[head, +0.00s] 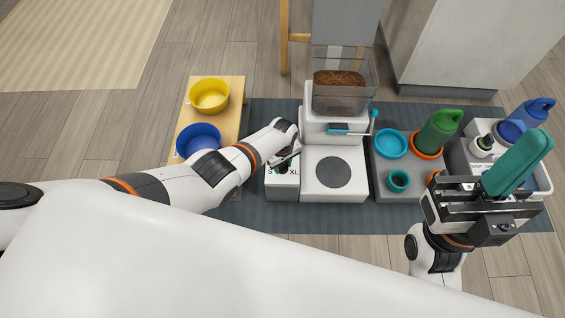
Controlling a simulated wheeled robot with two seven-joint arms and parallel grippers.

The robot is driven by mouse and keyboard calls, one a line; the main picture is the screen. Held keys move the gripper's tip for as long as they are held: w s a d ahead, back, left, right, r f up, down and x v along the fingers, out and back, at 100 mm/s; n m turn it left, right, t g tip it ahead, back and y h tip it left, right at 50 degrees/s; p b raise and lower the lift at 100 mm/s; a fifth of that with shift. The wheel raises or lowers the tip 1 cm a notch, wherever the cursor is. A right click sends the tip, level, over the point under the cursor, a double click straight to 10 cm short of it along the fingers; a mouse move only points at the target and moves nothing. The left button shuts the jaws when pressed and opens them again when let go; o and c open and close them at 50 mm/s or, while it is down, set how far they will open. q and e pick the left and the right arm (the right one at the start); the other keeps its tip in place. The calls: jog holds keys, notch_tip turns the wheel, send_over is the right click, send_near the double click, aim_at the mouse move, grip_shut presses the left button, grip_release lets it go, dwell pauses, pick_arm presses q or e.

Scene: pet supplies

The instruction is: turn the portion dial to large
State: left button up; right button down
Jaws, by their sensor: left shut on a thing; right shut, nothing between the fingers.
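The portion dial (283,169) is a small dark knob on a low white box (284,190), left of the white feeder (335,187). The letters "S" and "XL" show on the box's top; other marks are hidden or too small to read. My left gripper (285,160) reaches in from the left and is shut on the dial. The dial's pointer direction cannot be made out. The feeder has a clear hopper (343,97) with brown kibble and a dark round plate in front. My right gripper (482,200) is shut and empty at the right, in front of a teal item.
A yellow bowl (209,95) and a blue bowl (199,139) stand on a wooden board at left. A grey tray (408,190) holds teal dishes and a green bottle (440,132). A teal item (517,163) and a blue bottle (525,118) are at far right.

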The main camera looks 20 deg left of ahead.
pick_arm(q)
jog(key=shift+n, duration=0.5)
jog(key=o, duration=1)
jog(key=shift+c, duration=0.2)
